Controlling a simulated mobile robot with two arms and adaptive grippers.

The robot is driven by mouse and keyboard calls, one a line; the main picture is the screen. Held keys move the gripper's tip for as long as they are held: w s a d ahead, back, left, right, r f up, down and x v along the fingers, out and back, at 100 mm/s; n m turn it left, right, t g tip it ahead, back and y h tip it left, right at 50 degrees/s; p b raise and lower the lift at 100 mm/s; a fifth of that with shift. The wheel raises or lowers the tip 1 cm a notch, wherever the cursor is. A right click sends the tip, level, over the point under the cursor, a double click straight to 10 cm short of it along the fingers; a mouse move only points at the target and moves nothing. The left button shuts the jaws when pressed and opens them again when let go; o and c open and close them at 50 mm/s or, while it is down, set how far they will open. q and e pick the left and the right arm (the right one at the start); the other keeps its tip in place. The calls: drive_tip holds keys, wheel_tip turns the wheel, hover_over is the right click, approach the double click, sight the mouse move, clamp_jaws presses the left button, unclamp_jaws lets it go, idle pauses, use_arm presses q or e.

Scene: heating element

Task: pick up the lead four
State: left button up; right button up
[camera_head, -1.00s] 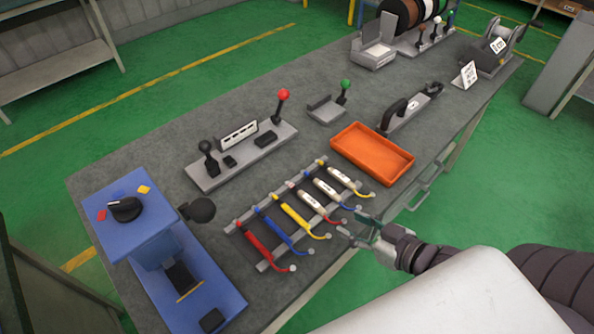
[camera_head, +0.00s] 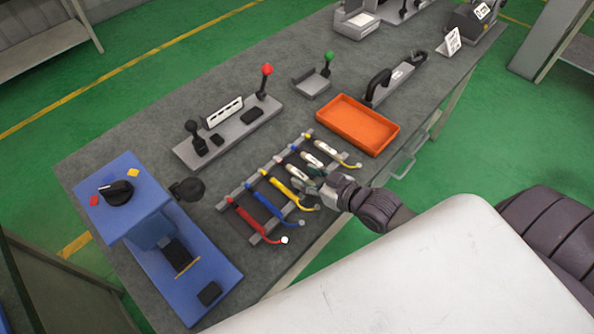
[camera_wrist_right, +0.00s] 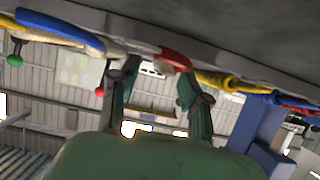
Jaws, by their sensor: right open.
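A row of leads lies across a grey rack on the workbench in the head view: red, blue and yellow ones, then ones with white sleeves. The fourth from the left, a white-sleeved lead (camera_head: 297,174), is partly hidden by my right gripper (camera_head: 313,187). In the right wrist view a red lead end (camera_wrist_right: 174,58) shows between the spread fingers of my right gripper (camera_wrist_right: 157,70). The fingers are open, with a gap on both sides of that end. I cannot read a number on any lead. My left gripper is out of view.
Neighbours lie close: the yellow lead (camera_head: 285,190) on the left and another white-sleeved lead (camera_head: 312,160) on the right. A blue fixture (camera_head: 165,250) stands at the left, and a lever panel (camera_head: 230,132) further back.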

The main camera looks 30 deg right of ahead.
drive_tip(key=shift+x, duration=0.95)
drive_tip(key=shift+s+r, duration=0.1)
drive_tip(key=shift+c, duration=0.5)
clamp_jaws()
drive_tip(key=shift+r, duration=0.1)
